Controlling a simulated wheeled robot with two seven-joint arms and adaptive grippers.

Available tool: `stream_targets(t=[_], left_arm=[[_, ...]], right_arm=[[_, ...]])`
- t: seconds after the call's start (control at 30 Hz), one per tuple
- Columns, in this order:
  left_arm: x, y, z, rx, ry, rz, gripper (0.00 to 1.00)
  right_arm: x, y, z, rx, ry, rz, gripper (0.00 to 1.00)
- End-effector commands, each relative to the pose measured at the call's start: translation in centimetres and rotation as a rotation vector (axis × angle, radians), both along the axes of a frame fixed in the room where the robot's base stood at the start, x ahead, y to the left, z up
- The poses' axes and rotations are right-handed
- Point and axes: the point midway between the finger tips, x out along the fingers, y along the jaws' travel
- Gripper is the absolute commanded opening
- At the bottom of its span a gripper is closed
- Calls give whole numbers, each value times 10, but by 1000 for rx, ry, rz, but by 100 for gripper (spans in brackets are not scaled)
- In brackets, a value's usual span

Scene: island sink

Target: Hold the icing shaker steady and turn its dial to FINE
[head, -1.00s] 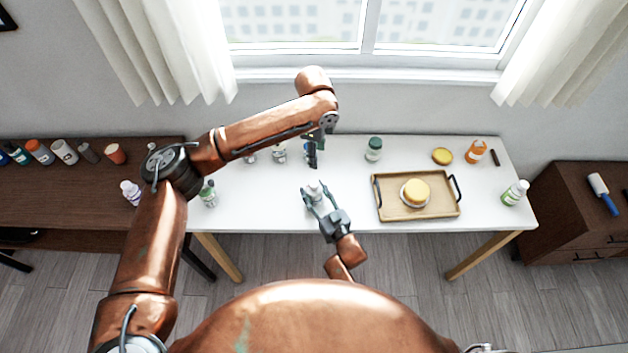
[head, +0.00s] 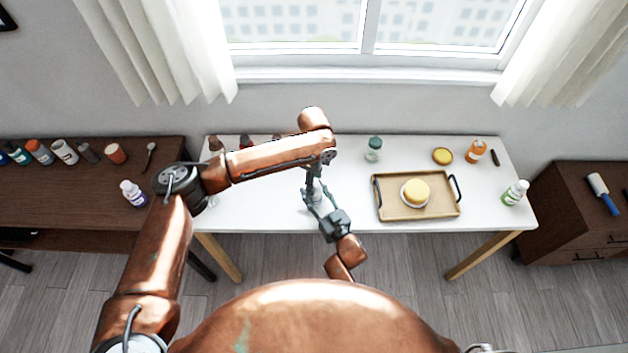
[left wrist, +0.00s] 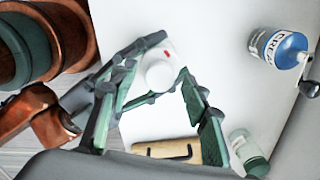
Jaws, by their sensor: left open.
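The icing shaker (head: 317,196) stands on the white table, small and pale in the head view. My right gripper (head: 320,206) reaches it from the front, with its fingers on both sides and apparently closed on it. My left gripper (head: 313,182) is directly above the shaker, pointing down. In the left wrist view the shaker's round white top (left wrist: 160,74) with a red mark lies between my left fingers, which are open. I cannot tell whether they touch it. Dial lettering is not readable.
A wooden tray (head: 385,212) with a yellow-topped cake (head: 415,191) lies to the right. A green-lidded jar (head: 374,148) stands behind it. An orange bottle (head: 476,151) and a green-labelled bottle (head: 515,192) are farther right. My left arm hides some containers at the back left.

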Motion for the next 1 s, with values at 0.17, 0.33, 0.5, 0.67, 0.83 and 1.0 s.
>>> stream_targets(t=[0.17, 0.33, 0.5, 0.67, 0.83, 1.0], left_arm=[[0, 0, -1, 0, 0, 0, 43], [0, 0, -1, 0, 0, 0, 38], [0, 0, -1, 0, 0, 0, 27], [0, 0, -1, 0, 0, 1, 16], [0, 0, -1, 0, 0, 1, 4], [0, 0, -1, 0, 0, 4, 1]], right_arm=[[0, 0, 0, 0, 0, 0, 13], [0, 0, 0, 0, 0, 0, 13], [0, 0, 0, 0, 0, 0, 13], [0, 0, 0, 0, 0, 0, 13], [0, 0, 0, 0, 0, 0, 13], [0, 0, 0, 0, 0, 0, 13]])
